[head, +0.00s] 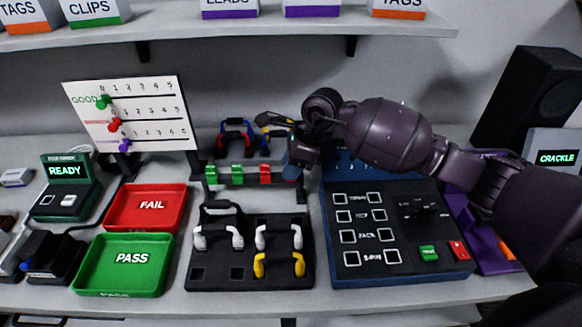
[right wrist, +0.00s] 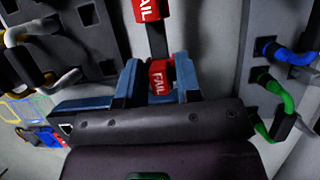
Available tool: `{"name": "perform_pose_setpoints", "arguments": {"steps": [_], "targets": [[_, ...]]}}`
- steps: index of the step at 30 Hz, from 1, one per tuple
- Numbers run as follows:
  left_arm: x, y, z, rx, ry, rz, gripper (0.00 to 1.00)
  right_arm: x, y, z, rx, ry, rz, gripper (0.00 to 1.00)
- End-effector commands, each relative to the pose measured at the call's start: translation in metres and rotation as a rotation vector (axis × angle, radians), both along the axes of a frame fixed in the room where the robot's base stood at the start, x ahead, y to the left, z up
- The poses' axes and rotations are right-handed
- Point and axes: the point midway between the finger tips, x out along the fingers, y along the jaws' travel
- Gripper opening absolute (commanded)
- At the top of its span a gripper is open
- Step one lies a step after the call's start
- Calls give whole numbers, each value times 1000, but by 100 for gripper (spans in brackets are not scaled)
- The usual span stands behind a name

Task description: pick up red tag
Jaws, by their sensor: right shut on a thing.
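My right gripper (head: 292,168) is at the right end of a dark rack bar (head: 225,184). In the right wrist view its blue fingers (right wrist: 160,88) are shut on a red tag (right wrist: 160,78) marked FAIL. In the head view that held tag is hidden behind the fingers. Another red FAIL tag (right wrist: 146,9) hangs on the dark bar just beyond; it shows as a red tag (head: 265,174) on the rack in the head view. Two green tags (head: 211,174) hang farther left. I cannot tell whether the held tag still touches the bar. My left gripper is not in view.
A dark board (head: 250,222) with white and yellow cables stands in front of the rack. A blue-edged test panel (head: 400,265) lies right of it, under my right arm. A red FAIL tray (head: 146,222) and green PASS tray (head: 123,285) are at left. A shelf (head: 230,34) runs above.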

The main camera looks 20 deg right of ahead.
Motion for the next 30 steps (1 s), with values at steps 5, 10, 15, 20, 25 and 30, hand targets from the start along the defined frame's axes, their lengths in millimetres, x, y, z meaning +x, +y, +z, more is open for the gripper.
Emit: {"name": "perform_pose_setpoints", "arguments": {"steps": [5, 10, 15, 20, 25, 30], "targets": [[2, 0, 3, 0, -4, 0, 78, 1, 0, 28, -1, -7, 0, 10], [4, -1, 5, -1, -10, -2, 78, 1, 0, 69, -1, -7, 0, 10], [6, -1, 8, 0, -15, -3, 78, 1, -1, 114, -1, -7, 0, 10], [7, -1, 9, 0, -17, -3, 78, 1, 0, 150, 0, -6, 1, 10], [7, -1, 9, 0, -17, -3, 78, 1, 0, 177, 0, -5, 0, 10], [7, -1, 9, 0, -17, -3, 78, 0, 0, 192, -1, -2, 0, 10]]}}
